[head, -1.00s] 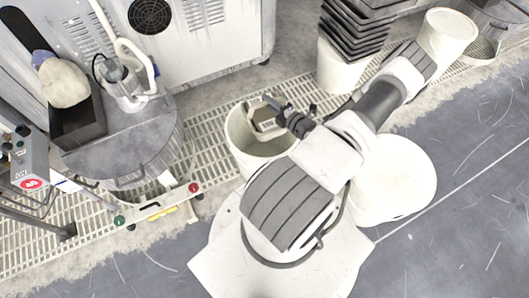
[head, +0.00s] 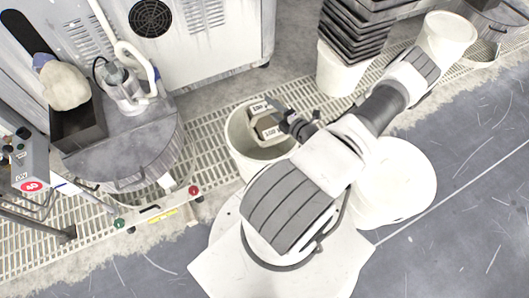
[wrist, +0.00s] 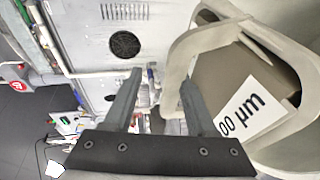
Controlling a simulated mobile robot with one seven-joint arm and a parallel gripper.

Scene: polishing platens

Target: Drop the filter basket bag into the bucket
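The tan filter basket bag (head: 268,130) carries white labels and sits inside the mouth of the white bucket (head: 234,150), left of my arm. The bag's lower part and the bucket's bottom are hidden.
A grey drum (head: 125,150) with a pump and a dark bin (head: 80,130) stand at the left. A white bucket (head: 340,75) bears stacked black trays at the back. Another white bucket (head: 447,35) stands at the far right. Open grey floor (head: 460,200) lies right.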

